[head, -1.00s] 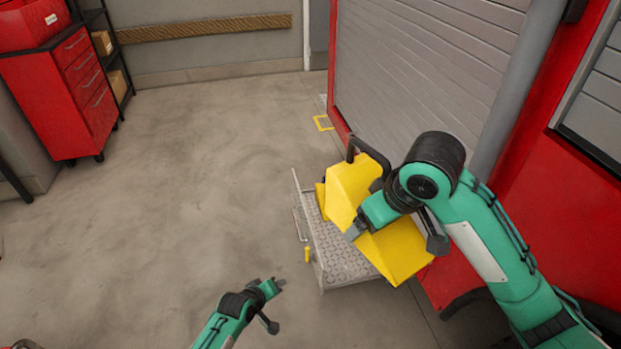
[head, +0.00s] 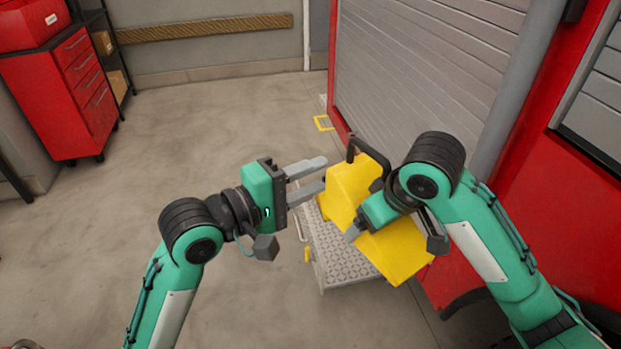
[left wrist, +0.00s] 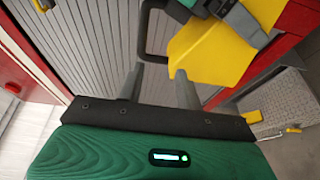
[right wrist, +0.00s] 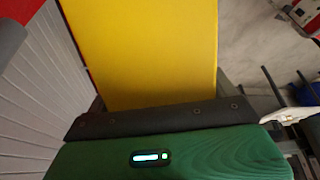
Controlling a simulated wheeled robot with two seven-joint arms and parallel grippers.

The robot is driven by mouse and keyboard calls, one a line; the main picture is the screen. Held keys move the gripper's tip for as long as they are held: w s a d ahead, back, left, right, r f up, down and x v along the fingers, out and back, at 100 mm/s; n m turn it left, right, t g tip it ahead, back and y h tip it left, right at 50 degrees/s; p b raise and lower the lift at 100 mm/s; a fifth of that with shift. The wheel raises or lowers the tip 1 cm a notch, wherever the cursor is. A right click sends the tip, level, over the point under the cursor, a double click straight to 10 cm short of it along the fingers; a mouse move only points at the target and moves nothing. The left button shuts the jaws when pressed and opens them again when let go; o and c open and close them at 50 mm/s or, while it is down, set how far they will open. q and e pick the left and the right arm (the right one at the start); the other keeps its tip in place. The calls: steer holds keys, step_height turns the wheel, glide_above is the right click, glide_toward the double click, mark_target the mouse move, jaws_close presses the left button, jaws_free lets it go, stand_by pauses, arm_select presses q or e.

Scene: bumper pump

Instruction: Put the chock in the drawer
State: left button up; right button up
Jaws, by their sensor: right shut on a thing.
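The chock (head: 350,190) is a large yellow wedge with a black handle (head: 368,150), tilted in front of the grey shutter. My right gripper (head: 366,220) is shut on it; the chock fills much of the right wrist view (right wrist: 145,50). My left gripper (head: 318,176) is open, its fingers pointing at the chock's left side near the handle. In the left wrist view the chock (left wrist: 208,52) and its handle (left wrist: 147,35) lie just beyond the open fingers. The grey tread-plate drawer (head: 338,265) sticks out low beneath the chock, which partly hides it.
A small yellow part (left wrist: 252,117) sits on the tread plate. The red vehicle body (head: 560,220) and the shutter (head: 420,60) stand at the right. A red tool cabinet (head: 75,95) is at the back left. The floor in the middle is clear.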

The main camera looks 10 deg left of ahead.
mark_target(374, 156)
steer(key=shift+r, duration=0.1)
arm_select(q)
steer(key=shift+g+h, duration=0.3)
steer(key=shift+h, duration=0.2)
steer(key=w+d, duration=0.1)
steer(key=d, duration=0.2)
steer(key=w+d+r, duration=0.1)
steer(key=w+d, duration=0.1)
steer(key=d, duration=0.1)
steer(key=w+d+r, duration=0.1)
steer(key=d, duration=0.3)
steer(key=shift+w+r, duration=0.2)
steer(key=shift+w, duration=0.05)
jaws_close()
steer(key=shift+f, duration=0.1)
arm_select(e)
steer(key=shift+w, duration=0.1)
